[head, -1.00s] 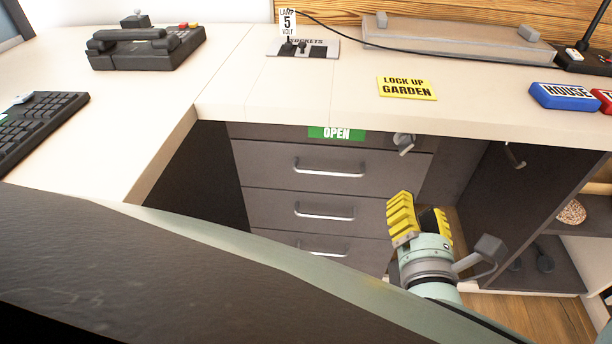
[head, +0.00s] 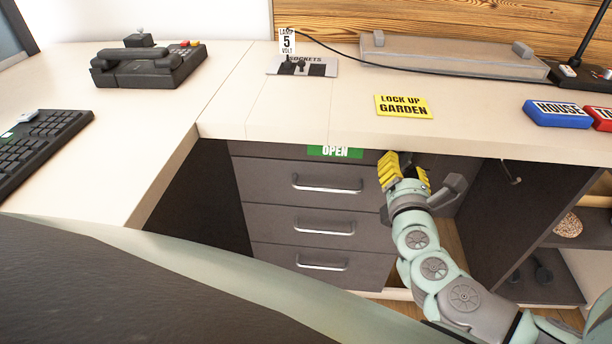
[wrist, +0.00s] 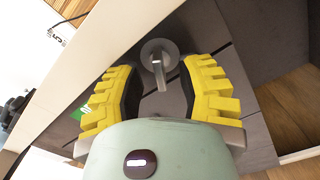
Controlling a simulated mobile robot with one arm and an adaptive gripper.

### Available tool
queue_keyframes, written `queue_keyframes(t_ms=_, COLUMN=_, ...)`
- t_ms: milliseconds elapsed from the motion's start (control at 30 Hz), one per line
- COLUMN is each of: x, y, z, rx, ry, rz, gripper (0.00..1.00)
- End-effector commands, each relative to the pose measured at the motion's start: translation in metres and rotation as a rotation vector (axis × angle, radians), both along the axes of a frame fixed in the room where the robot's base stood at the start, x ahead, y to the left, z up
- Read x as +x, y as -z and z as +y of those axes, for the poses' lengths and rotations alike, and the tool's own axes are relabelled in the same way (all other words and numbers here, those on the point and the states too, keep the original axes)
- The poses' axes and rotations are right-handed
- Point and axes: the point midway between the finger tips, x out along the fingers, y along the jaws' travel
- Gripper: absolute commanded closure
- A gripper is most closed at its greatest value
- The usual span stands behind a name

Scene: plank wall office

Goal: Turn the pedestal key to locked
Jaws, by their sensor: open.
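The pedestal key (wrist: 158,70) shows in the wrist view as a grey bar on a round lock disc, at the top of the drawer front. It lies between the two yellow fingers, with a gap on each side. In the head view my gripper (head: 404,172) hides the key. My gripper also shows in the wrist view (wrist: 160,95), open around the key. The grey drawer pedestal (head: 260,178) stands under the desk. A green OPEN label (head: 335,152) is on its top strip.
The desk edge overhangs just above my gripper. A yellow LOCK UP GARDEN sign (head: 403,106), a sockets plate (head: 302,66), a telephone (head: 148,66) and a blue HOUSE block (head: 556,113) are on the desk. An open cabinet (head: 540,230) is at the right.

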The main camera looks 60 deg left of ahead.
Motion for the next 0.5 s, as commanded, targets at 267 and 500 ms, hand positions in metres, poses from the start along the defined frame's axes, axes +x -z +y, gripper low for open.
queue_keyframes(t_ms=267, x=0.0010, y=0.0005, z=0.0031, rx=-0.001, ry=-0.003, rz=0.001, gripper=0.63)
queue_keyframes(t_ms=500, x=0.0010, y=0.0005, z=0.0029, rx=-0.001, ry=-0.003, rz=0.001, gripper=0.74)
